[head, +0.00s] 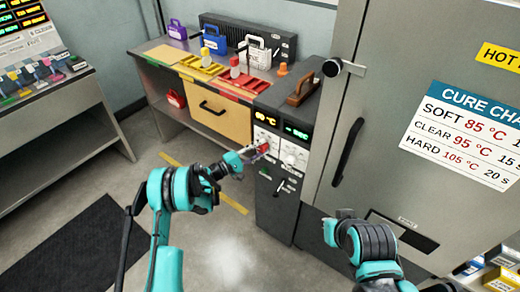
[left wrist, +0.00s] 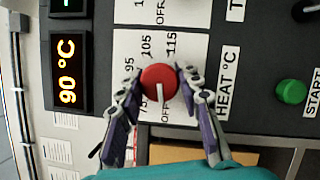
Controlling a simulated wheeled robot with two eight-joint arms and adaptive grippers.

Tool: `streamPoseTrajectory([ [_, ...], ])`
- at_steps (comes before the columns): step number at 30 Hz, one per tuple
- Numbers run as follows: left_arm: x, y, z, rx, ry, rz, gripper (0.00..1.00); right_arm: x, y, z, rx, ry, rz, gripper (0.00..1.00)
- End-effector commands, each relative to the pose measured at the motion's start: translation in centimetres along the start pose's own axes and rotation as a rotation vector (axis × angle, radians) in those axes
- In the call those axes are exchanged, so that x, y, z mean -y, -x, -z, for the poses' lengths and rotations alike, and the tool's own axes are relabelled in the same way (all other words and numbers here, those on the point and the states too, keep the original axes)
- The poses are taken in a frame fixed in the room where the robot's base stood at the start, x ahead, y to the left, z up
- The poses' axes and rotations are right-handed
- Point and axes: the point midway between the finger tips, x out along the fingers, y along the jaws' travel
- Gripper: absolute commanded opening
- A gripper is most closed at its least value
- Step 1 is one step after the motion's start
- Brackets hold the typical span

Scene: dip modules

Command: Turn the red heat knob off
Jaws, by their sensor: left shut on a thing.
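The red heat knob (left wrist: 159,76) sits on a white dial plate marked with 75, 95, 105, 115 and OFF, beside the label HEAT °C. Its white pointer line points down in the left wrist view, toward the OFF and 75 side. My left gripper (left wrist: 160,88) is shut on the knob, one finger on each side. In the head view the left gripper (head: 257,151) reaches the front of the dark control panel and partly hides the knob (head: 263,147). My right arm shows at the lower right, but its fingers do not show.
An orange display (left wrist: 67,72) reads 90 °C. A green START button (left wrist: 291,91) is on the same panel. A grey cabinet (head: 375,60) with a black handle stands right of the panel. A workbench with a drawer (head: 225,125) stands left. The floor in front is clear.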

Motion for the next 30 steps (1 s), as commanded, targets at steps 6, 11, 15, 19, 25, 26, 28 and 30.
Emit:
streamPoseTrajectory([
  [6,0.1,0.0,0.0,0.000,0.002,0.000,0.06,0.0,0.0,0.0,0.000,0.000,0.000,0.00],
  [11,0.1,0.0,0.0,0.000,0.001,0.000,0.48,0.0,0.0,0.0,0.000,0.000,0.000,0.00],
  [15,0.0,0.0,0.0,0.000,0.001,0.000,0.56,0.0,0.0,0.0,0.000,0.000,0.000,0.00],
  [19,0.0,0.0,0.0,0.000,0.000,0.000,0.56,0.0,0.0,0.0,0.000,0.000,0.000,0.00],
  [25,0.0,1.2,0.1,-0.002,0.000,-0.001,0.56,0.0,0.0,0.0,0.000,0.000,0.000,0.00],
  [26,0.0,1.6,0.1,-0.002,0.000,-0.001,0.56,0.0,0.0,0.0,0.000,0.000,0.000,0.00],
  [28,-0.1,3.0,0.1,-0.004,0.000,-0.001,0.56,0.0,0.0,0.0,0.000,0.000,0.000,0.00],
  [30,-0.1,4.5,0.1,-0.004,0.000,-0.001,0.56,0.0,0.0,0.0,0.000,0.000,0.000,0.00],
])
